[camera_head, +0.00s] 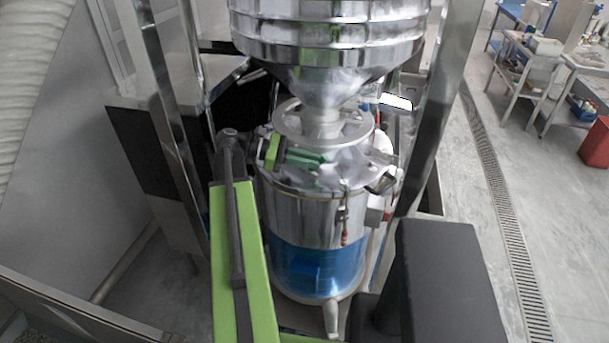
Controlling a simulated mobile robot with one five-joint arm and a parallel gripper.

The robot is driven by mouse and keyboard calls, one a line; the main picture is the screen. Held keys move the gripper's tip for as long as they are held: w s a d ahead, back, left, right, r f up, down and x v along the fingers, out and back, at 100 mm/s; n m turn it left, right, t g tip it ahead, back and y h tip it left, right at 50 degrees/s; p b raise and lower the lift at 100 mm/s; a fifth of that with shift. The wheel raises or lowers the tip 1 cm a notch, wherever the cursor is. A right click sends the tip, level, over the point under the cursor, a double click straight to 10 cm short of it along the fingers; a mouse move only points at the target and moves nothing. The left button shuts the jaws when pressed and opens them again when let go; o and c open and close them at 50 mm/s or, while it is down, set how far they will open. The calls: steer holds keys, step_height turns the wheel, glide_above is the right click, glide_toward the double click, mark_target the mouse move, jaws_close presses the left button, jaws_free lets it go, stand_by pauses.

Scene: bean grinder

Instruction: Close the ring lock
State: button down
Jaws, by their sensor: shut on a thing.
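The pale metal ring lock (287,124) sits around the narrow neck under the steel hopper (325,45), above the lid of a round steel vessel (300,215). My green arm reaches up from the bottom of the picture and bends right at a dark joint. My gripper (318,160) is over the lid, at the lower front side of the ring lock. Its green fingers are shut on a part of the ring lock. The held part is small and mostly hidden by the fingers, and I cannot make out the latch.
Steel posts stand left (172,130) and right (436,105) of the vessel. A dark-sided cabinet (150,160) is close on the left. Floor with a drain grate (505,220) is open on the right. Workbenches (535,80) and a red bin (596,142) stand at the far right.

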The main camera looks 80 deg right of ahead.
steer(key=g+b, duration=0.1)
steer(key=b, duration=0.1)
steer(key=g+b, duration=0.1)
steer(key=b, duration=0.1)
steer(key=shift+w+f, duration=0.35)
steer(key=shift+f, duration=0.05)
steer(key=shift+w+r+g+b, duration=0.15)
steer(key=shift+r+g+b, duration=0.15)
steer(key=shift+g+b, duration=0.55)
steer(key=shift+d+r+n, duration=0.1)
steer(key=shift+n, duration=0.2)
steer(key=c, duration=1.4)
jaws_free()
